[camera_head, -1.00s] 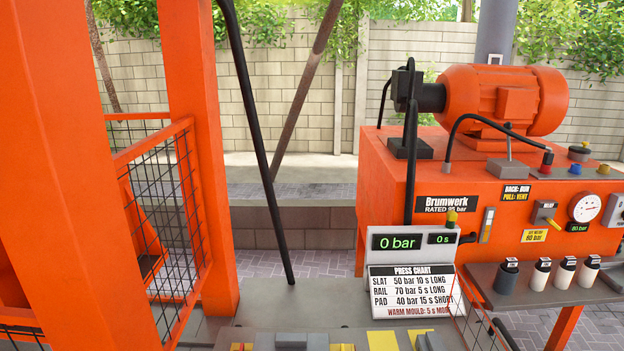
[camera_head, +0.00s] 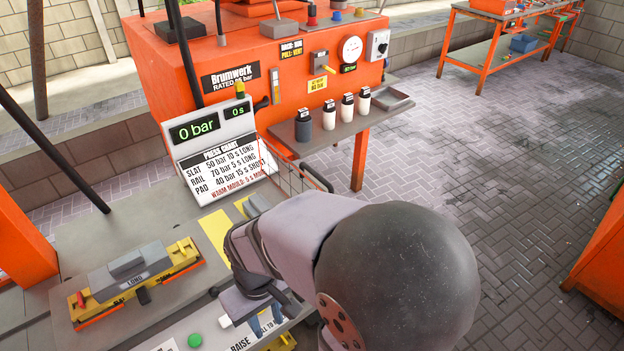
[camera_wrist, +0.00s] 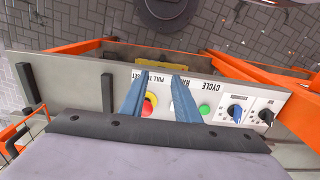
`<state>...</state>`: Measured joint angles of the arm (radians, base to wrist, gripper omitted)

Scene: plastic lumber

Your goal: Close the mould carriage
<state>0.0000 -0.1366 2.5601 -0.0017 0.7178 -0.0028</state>
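My gripper (camera_head: 265,322) is at the lower middle of the head view, to the right of the block and partly hidden by my arm. In the wrist view its two blue fingers (camera_wrist: 165,72) are apart with nothing held between them. They are over a white control panel (camera_wrist: 220,140).
The display (camera_head: 194,129) reads 0 bar, 0 s, above the press chart (camera_head: 225,170). A wire guard (camera_head: 290,175) and shelf with bottles (camera_head: 329,115) are behind my arm.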

